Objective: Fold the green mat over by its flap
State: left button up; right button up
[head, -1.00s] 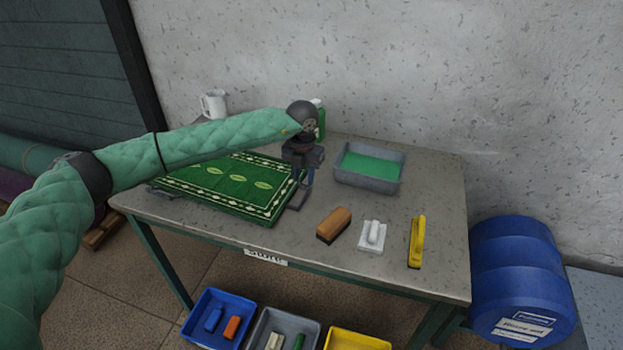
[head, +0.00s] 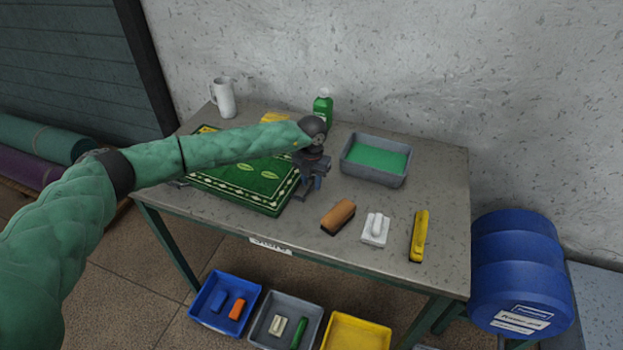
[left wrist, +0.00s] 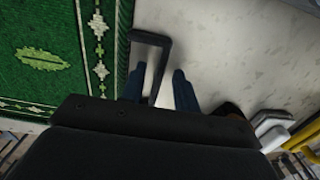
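The green mat (head: 258,192), with a white-patterned border, lies flat on the table, partly hidden behind my left arm. In the left wrist view, the mat (left wrist: 35,85) fills the left side, and a dark loop-shaped flap handle (left wrist: 150,38) stands out from its edge. My left gripper (head: 309,190) is low beside the mat's right edge. In the wrist view, its two blue fingertips (left wrist: 157,80) are apart, with the loop's outer bar between them. The gripper is not closed on it. My right gripper is not in view.
An orange-brown brush (head: 338,215), a white scrubber (head: 375,229) and a yellow brush (head: 419,236) lie to the right. A grey tub (head: 374,174) with green contents, a green bottle (head: 323,108) and a white jug (head: 224,98) stand behind. Bins (head: 222,303) sit below.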

pick_arm(q)
jog(key=shift+w+f, duration=0.1)
jog(key=shift+f, duration=0.05)
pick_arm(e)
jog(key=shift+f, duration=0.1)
pick_arm(q)
grip_shut()
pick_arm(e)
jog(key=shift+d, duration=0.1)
